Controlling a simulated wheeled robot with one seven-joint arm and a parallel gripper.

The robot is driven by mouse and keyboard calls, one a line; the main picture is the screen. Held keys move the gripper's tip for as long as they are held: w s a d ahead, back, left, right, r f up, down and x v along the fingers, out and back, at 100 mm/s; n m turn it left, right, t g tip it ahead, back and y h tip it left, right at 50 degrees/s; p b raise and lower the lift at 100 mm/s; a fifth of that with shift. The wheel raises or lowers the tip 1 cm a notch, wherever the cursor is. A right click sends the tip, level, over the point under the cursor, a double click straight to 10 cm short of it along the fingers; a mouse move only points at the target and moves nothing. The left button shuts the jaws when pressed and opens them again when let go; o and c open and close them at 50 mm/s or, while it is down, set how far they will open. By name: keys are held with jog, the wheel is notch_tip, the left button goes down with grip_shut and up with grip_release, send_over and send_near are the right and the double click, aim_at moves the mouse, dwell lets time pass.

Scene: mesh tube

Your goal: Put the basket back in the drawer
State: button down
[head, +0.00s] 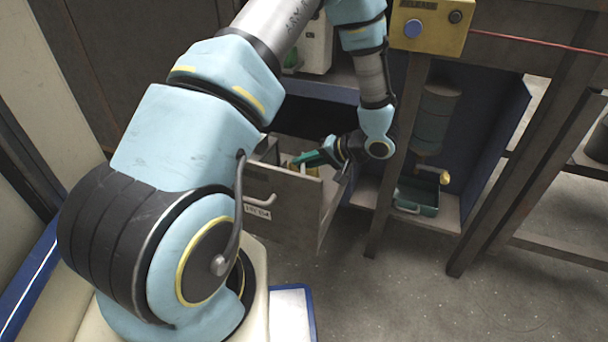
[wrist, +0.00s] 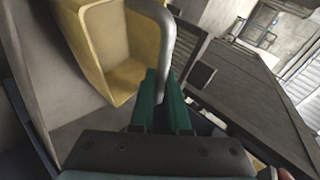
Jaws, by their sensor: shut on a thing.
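The basket is a yellow open box (wrist: 90,45) with a bent grey handle (wrist: 167,40), large at the upper left of the wrist view. My gripper (wrist: 160,80) has green fingers closed on the lower end of that handle. In the head view my gripper (head: 308,158) reaches over the open grey drawer (head: 285,200), and only a small yellow patch of the basket (head: 298,168) shows behind the drawer front. The basket is within or just over the drawer; I cannot tell whether it rests on the drawer's floor.
The drawer front has a bar handle (head: 262,202). To its right stand a wooden post (head: 398,150) and a shelf with a green tray (head: 418,196). A yellow button box (head: 430,25) is above. The floor (head: 400,290) in front is clear.

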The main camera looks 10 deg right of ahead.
jog(key=shift+f+b, duration=0.35)
jog(key=shift+f, duration=0.95)
jog(key=c, duration=0.9)
grip_release()
jog(key=shift+f, duration=0.1)
